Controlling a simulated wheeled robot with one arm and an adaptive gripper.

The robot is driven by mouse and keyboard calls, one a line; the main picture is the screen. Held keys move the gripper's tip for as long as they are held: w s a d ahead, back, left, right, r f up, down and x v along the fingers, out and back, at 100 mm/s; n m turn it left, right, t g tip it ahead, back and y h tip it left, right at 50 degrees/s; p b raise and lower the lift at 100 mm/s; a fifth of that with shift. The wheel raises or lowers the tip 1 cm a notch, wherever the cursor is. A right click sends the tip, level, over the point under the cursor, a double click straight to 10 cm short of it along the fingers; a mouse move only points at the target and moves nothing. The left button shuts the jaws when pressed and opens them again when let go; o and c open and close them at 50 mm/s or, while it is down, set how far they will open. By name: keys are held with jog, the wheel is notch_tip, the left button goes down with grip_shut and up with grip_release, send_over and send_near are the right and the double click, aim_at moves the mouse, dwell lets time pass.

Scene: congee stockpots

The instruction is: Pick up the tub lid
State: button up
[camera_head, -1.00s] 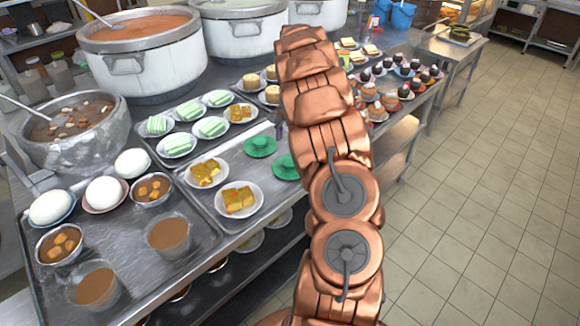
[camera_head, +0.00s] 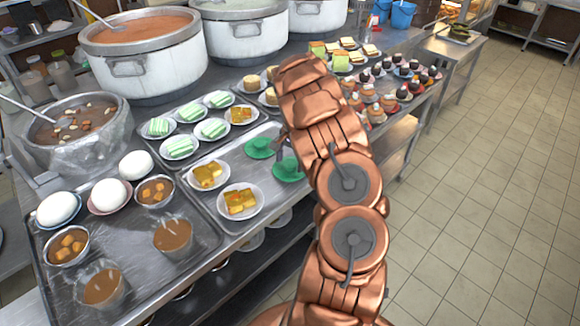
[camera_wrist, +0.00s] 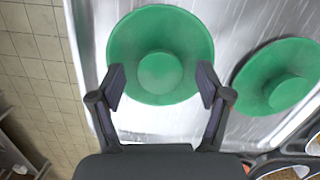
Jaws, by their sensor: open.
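Two round green lids with a raised centre knob lie on a metal tray (camera_head: 228,160). In the head view the near lid (camera_head: 288,170) is partly hidden by my arm, and the other lid (camera_head: 258,148) lies behind it to the left. In the wrist view one lid (camera_wrist: 160,35) is between and beyond my fingertips, and the second lid (camera_wrist: 278,72) lies to the right. My gripper (camera_wrist: 162,82) is open and empty, its fingers on either side of the first lid's knob. I cannot tell whether they touch the lid.
Plates of orange-topped cakes (camera_head: 240,202) sit on the same tray, left of the lids. A tray of green cakes (camera_head: 180,147) and large pots (camera_head: 142,60) stand behind. Cupcakes (camera_head: 385,98) stand to the right. Open floor (camera_head: 480,200) lies beyond the table's right side.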

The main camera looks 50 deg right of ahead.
jog(key=c, duration=0.9)
jog(key=shift+c, duration=0.2)
jog(key=shift+r, duration=0.1)
